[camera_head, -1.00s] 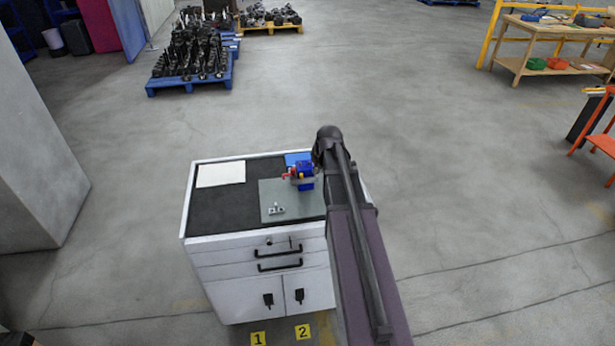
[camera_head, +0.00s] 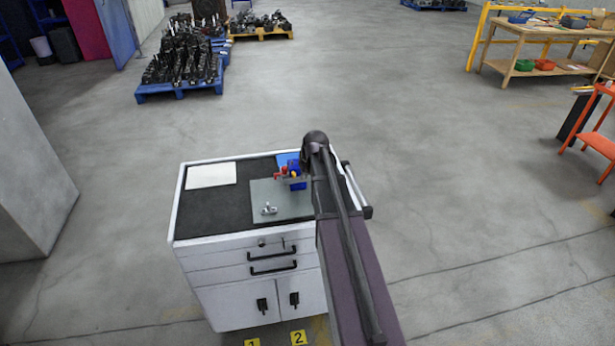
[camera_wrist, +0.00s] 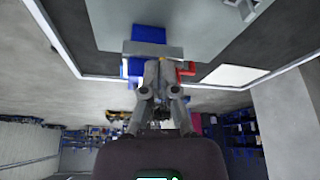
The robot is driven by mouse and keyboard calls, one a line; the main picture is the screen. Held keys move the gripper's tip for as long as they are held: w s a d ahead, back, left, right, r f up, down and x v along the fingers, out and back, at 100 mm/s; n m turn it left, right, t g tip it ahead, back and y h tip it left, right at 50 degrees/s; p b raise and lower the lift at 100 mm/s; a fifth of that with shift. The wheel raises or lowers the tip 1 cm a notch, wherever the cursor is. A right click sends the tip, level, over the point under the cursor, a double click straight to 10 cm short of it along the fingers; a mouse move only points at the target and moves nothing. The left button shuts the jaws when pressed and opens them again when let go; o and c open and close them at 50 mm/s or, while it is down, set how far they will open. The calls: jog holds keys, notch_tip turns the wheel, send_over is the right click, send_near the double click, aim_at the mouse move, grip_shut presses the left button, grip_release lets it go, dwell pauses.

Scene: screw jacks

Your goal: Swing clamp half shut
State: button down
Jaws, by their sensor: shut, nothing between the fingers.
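A blue device with red parts (camera_head: 297,184) stands at the back right of the cabinet top, on a grey-green plate (camera_head: 293,204). In the wrist view it shows as a blue block (camera_wrist: 149,34) with a grey bar across it and a red part (camera_wrist: 186,68) on the right. A small silver metal piece (camera_head: 268,209) sits nearer the plate's front left. I cannot tell for sure which of these is the swing clamp. My gripper (camera_wrist: 158,66) is shut and empty, its tips right by the grey bar; contact is unclear. My arm hides it in the head view.
The cabinet top (camera_head: 215,215) is dark, with a white sheet (camera_head: 211,175) at back left and a raised white rim. A handle rail is on the cabinet's right.

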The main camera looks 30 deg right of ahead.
aim_at(295, 177)
jog(key=w+f+b, duration=0.4)
jog(key=w, duration=0.2)
jog(key=shift+f, duration=0.35)
dwell(0.5)
jog(key=shift+w, duration=0.55)
jog(key=shift+s, duration=0.15)
